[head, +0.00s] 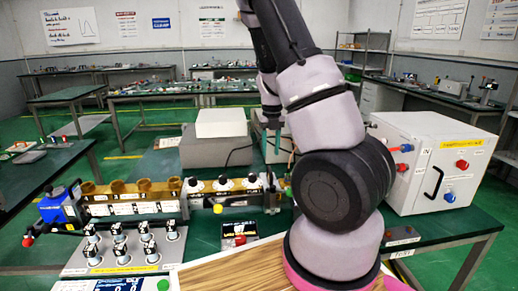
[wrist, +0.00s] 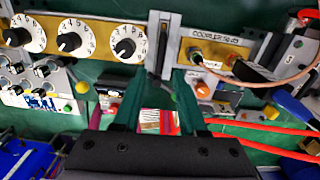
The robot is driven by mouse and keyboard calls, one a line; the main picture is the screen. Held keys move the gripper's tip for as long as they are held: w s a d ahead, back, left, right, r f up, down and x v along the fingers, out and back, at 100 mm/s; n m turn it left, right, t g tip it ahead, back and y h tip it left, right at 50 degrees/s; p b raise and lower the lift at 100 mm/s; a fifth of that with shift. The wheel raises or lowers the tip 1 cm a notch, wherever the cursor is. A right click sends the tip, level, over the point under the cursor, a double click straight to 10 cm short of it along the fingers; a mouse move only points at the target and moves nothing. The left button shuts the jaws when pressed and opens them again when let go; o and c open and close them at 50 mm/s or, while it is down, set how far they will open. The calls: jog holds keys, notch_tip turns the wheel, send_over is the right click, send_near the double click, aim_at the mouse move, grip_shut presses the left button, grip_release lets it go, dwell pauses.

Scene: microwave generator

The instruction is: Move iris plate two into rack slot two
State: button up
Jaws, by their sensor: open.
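My gripper (wrist: 159,76) is open, with its two dark teal fingers apart. In the head view my gripper (head: 272,147) hangs above the bench, behind my arm. In the wrist view a thin grey upright plate (wrist: 161,42) stands across the brass waveguide line just beyond the fingertips, roughly in line with the gap. I cannot read a number on it, so I cannot tell whether it is iris plate two. Nothing is clearly held between the fingers. I cannot make out the rack slots or their numbers; my arm hides part of the bench in the head view.
A row of white dials (wrist: 69,36) sits left of the plate. A coupler (wrist: 221,60) with a cable is to its right. Red cables (wrist: 262,130) run lower right. A white cabinet (head: 432,160) stands right on the bench; a panel of knobs (head: 125,248) is at front left.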

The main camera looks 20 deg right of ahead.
aim_at(270, 169)
jog(key=shift+w+f, duration=0.15)
jog(key=shift+f, duration=4.85)
grip_shut()
jog(key=shift+r, duration=0.15)
notch_tip(270, 169, up, 11)
jog(key=shift+r, duration=0.15)
dwell(0.5)
